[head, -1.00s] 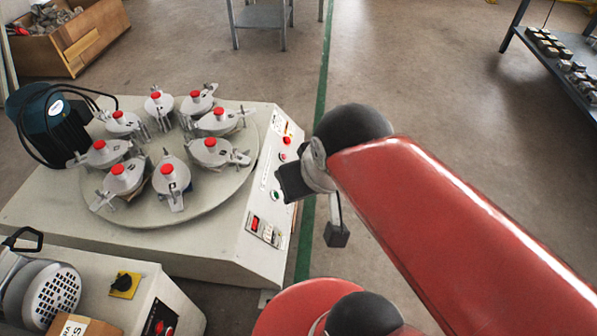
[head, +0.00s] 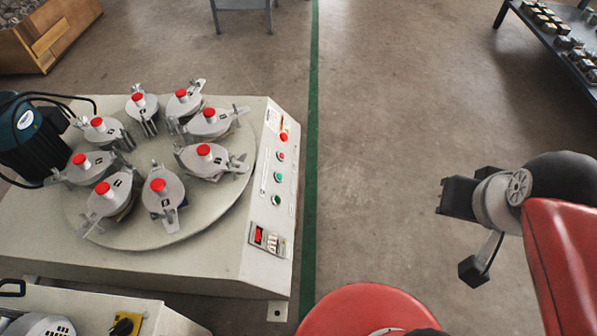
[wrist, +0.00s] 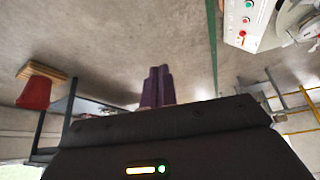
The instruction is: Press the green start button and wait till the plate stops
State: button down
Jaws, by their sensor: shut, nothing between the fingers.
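A pale grey machine (head: 205,264) stands at the left, with a round plate (head: 130,232) on top carrying several clamped holders with red knobs. Its sloped right-side panel has two green buttons, an upper one (head: 279,176) and a lower one (head: 276,200), below red ones. I cannot tell which green one is start. Part of this panel shows at the top right of the wrist view, with a green button (wrist: 246,20). My gripper (head: 457,197) is well right of the panel, over open floor, touching nothing. In the wrist view its fingers (wrist: 159,68) are together and empty.
A switch plate (head: 268,237) sits low on the panel. A dark motor (head: 30,136) stands at the plate's left. A second machine (head: 150,315) is at the lower left. A shelf with small blocks (head: 545,40) is at the upper right. The floor between is clear.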

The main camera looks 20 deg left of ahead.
aim_at(279, 177)
jog(key=shift+a, duration=0.1)
jog(key=w+a+f+m+g+y+b, duration=0.2)
jog(key=w+a+f+m+g+y, duration=0.2)
jog(key=w+a+f+y, duration=0.55)
jog(key=w+a+f+m+g+y+b, duration=0.3)
jog(key=w+a+f, duration=0.4)
jog(key=a, duration=0.7)
jog(key=w+a+f+m+t+y+b, duration=0.1)
jog(key=w+a+f+m+t+y, duration=0.1)
jog(key=w+f+m, duration=0.4)
jog(key=w+a+f+m+t+y+b, duration=0.1)
jog(key=w+a+f+m+t, duration=0.2)
jog(key=f, duration=1.1)
jog(key=w+m+t, duration=0.2)
jog(key=w+m, duration=0.1)
jog(key=shift+a+f+m+y, duration=0.15)
jog(key=shift+a+m+y, duration=0.15)
jog(key=shift+m+y, duration=0.1)
jog(key=shift+s+a+f+b, duration=0.25)
jog(key=shift+a+f+b, duration=0.45)
jog(key=shift+a+f, duration=0.35)
jog(key=shift+s+a+f+b, duration=0.25)
jog(key=shift+a+f+b, duration=0.5)
jog(key=shift+a, duration=0.35)
jog(key=shift+s+a+f+b, duration=0.25)
jog(key=shift+a+f+b, duration=0.35)
jog(key=shift+a+f, duration=0.45)
jog(key=shift+a, duration=0.15)
